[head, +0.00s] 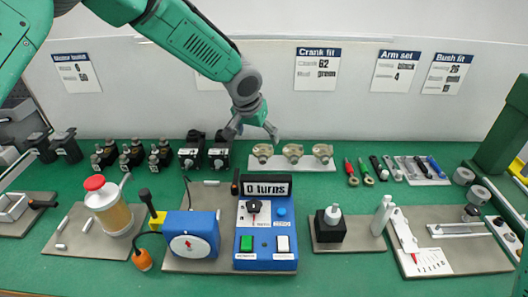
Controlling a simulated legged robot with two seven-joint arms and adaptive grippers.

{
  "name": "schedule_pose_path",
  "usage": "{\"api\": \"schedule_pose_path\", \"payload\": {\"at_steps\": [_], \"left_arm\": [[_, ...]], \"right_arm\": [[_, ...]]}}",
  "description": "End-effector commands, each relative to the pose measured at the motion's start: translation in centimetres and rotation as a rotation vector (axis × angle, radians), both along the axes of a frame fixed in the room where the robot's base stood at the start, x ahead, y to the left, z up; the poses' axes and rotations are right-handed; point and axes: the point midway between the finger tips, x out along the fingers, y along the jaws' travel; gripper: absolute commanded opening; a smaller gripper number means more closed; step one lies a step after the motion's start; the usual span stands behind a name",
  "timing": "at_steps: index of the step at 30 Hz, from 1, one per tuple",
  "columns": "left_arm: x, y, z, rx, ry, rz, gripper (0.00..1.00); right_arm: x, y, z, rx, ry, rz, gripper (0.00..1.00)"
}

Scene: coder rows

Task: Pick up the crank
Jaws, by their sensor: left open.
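A part that looks like the crank, with a black handle (146,196) and a yellow end (157,219), stands beside the blue box with a round white dial (205,225), left of centre. I cannot tell whether it is attached to the box. My left gripper (253,131) hangs from above at the back of the bench, its fingers spread and empty. It is above and behind the blue box, well apart from the crank. My right gripper is not in view.
A blue control box (265,264) with a "0 turns" display stands at centre. A jar with a red cap (95,183) is left of the crank. Black motors (191,151) and a tray of metal fittings (320,165) line the back. Green bench (340,190) shows between rows.

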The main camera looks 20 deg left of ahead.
Motion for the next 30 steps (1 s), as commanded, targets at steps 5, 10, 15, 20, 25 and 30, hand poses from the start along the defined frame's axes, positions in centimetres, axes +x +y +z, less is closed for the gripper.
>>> {"api": "schedule_pose_path", "payload": {"at_steps": [5, 10, 15, 20, 25, 30], "left_arm": [[1.0, -0.1, -2.5, 0.000, 0.000, 0.000, 0.78], [1.3, -0.2, -3.4, -0.001, 0.000, 0.001, 0.78], [2.1, -0.4, -5.9, -0.002, 0.002, 0.001, 0.78], [2.8, -0.5, -7.5, -0.001, 0.000, 0.001, 0.78], [3.0, -0.5, -7.7, 0.000, -0.002, -0.001, 0.78], [3.0, -0.5, -7.7, 0.000, -0.001, -0.001, 0.57]], "right_arm": [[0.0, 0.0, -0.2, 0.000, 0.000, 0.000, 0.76], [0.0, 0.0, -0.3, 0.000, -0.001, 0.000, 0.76], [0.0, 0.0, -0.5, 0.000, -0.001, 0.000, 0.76], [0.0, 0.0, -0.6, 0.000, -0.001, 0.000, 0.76], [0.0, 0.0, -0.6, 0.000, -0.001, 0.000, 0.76], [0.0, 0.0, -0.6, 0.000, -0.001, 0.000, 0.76]]}}
